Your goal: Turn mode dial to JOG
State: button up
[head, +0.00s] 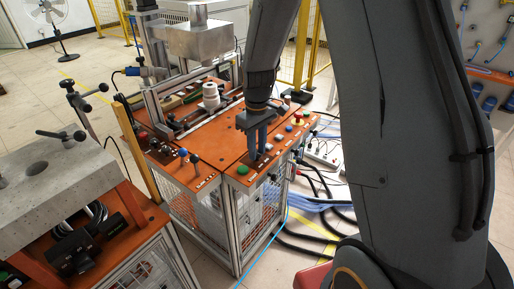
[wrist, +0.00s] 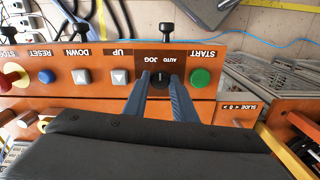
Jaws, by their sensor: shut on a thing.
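The mode dial (wrist: 160,79) is a small black knob on the orange panel (wrist: 225,55), with a light pointer mark that looks roughly straight up and down in the wrist view. The upside-down labels JOG (wrist: 154,58) and AUTO (wrist: 172,61) sit side by side just above it. My gripper (wrist: 160,84) has its two blue-grey fingers on either side of the dial, shut on it. In the head view, my gripper (head: 257,157) points down at the front panel, and its fingers hide the dial.
A green START button (wrist: 201,77) is close beside the right finger in the wrist view. Grey UP (wrist: 120,77) and DOWN (wrist: 81,76) buttons, a blue RESET button (wrist: 46,76) and a red stop button (head: 298,116) line the panel. Cables lie on the floor at right.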

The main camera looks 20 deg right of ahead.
jog(key=n, duration=0.5)
jog(key=shift+r+n+p, duration=0.1)
jog(key=shift+n+p, duration=0.2)
jog(key=shift+w, duration=0.1)
dwell(0.4)
jog(key=o, duration=1)
jog(key=shift+o, duration=0.2)
jog(key=shift+r+b, duration=1.1)
jog(key=shift+r, duration=2.8)
jog(key=s+f+m+t+b, duration=0.1)
jog(key=s+f+m, duration=0.2)
jog(key=s+m, duration=0.8)
jog(key=s, duration=0.6)
jog(key=shift+s, duration=0.4)
